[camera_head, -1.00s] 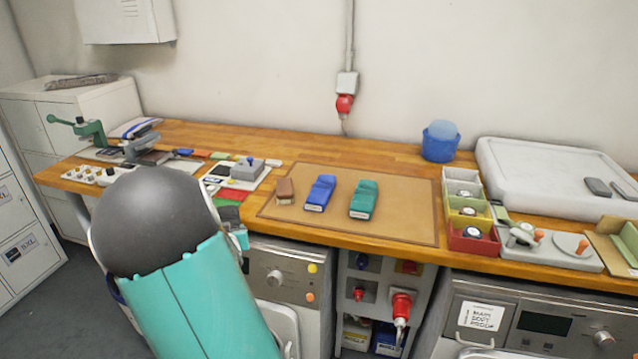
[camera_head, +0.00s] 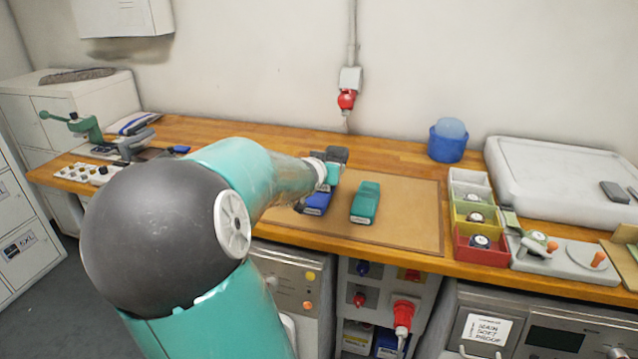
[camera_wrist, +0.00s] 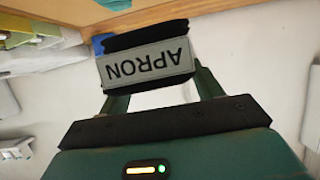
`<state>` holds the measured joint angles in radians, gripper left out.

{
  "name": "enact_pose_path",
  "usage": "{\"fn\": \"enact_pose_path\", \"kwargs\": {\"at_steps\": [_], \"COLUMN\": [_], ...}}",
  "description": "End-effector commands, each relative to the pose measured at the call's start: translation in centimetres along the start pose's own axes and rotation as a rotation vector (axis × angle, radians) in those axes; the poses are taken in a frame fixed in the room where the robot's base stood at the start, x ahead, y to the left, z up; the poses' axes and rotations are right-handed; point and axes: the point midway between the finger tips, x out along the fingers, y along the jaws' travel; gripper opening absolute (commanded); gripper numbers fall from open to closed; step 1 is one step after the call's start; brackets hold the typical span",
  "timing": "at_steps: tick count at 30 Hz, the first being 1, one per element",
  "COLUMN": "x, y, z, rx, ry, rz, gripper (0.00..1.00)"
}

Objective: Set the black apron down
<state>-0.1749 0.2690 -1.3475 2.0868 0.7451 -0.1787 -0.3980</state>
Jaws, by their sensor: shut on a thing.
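The black apron (camera_wrist: 150,85) is a folded dark bundle with a grey label reading APRON, upside down in the wrist view. My gripper (camera_wrist: 155,78) is shut on it, with one finger on each side. In the head view my gripper (camera_head: 331,170) is over the back left of the brown mat (camera_head: 405,222), beside a folded blue item (camera_head: 317,203). A dark shape at its tip looks like the apron (camera_head: 337,154). I cannot tell whether the apron touches anything below.
A folded teal item (camera_head: 365,203) lies on the mat, right of the blue one. Open coloured bins (camera_head: 481,254) stand right of the mat, and a blue tub (camera_head: 448,146) stands behind. The mat's right part is clear. My arm hides the bench's left middle.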

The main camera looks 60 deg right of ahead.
Motion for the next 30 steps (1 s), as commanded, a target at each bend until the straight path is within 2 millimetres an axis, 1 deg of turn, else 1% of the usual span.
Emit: {"fn": "enact_pose_path", "kwargs": {"at_steps": [5,11,17,21,27,30], "x": [1.4,3.4,6.1,8.7,12.2,13.3], "y": [-0.3,-1.1,-2.2,-3.3,-4.5,-4.9], "z": [0.1,0.2,0.4,0.6,2.8,3.4], "rx": [0.000,0.000,-0.001,-0.001,-0.001,-0.001], "ry": [0.000,0.002,0.000,-0.001,-0.002,0.000], "rz": [0.004,0.005,0.004,0.004,0.004,0.003], "gripper": [0.36,0.36,0.36,0.36,0.36,0.36]}}
